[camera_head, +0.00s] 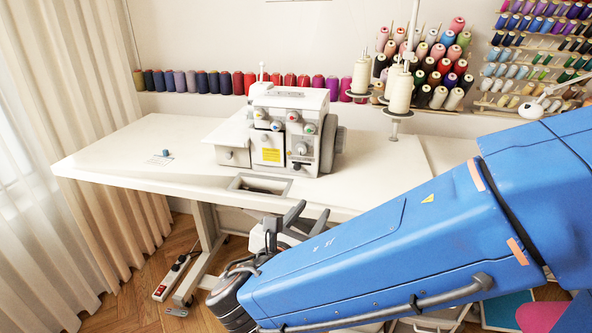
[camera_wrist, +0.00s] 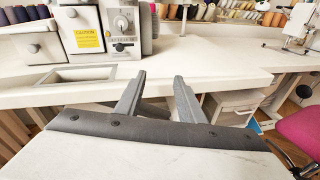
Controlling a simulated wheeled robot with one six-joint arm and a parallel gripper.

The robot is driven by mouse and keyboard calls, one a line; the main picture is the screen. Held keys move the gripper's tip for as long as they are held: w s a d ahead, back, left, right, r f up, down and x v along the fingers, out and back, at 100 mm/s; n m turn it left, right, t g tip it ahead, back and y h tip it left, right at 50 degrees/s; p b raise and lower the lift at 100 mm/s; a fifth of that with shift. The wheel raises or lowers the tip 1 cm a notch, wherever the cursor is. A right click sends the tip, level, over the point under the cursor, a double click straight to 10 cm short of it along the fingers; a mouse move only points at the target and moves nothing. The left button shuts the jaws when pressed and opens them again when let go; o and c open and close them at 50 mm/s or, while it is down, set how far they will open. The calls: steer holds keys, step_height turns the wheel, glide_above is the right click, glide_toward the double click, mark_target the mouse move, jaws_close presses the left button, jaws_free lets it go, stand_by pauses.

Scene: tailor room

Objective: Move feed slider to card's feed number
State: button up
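The white sewing machine (camera_head: 305,105) stands on the white table, with coloured dials on its front and a larger grey dial (camera_head: 301,149) low on the right. In the wrist view, a dark horizontal strip with a knob (camera_wrist: 121,46) sits below that dial; it may be the feed slider, but its setting is unreadable. A small pale paper (camera_head: 158,160), possibly the card, lies on the left of the table; its number is unreadable. My gripper (camera_head: 307,213) is before the table's front edge, apart from the machine. In the wrist view its fingers (camera_wrist: 159,76) are apart and empty.
A small blue spool (camera_head: 166,153) lies by the paper. A rectangular opening (camera_head: 259,186) is in the table (camera_head: 120,155) before the machine. Thread cones (camera_head: 400,92) stand at its right. The table's left side is mostly clear. A pink chair (camera_wrist: 299,131) is at the right.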

steer(key=s+a+n+t+y, duration=0.2)
steer(key=a+n, duration=0.1)
steer(key=a, duration=0.4)
glide_toward(297, 168)
steer(key=shift+y, duration=0.3)
steer(key=w, duration=0.2)
steer(key=w+d, duration=0.1)
steer(key=w, duration=0.4)
steer(key=shift+w+d, duration=0.2)
steer(key=shift+w, duration=0.05)
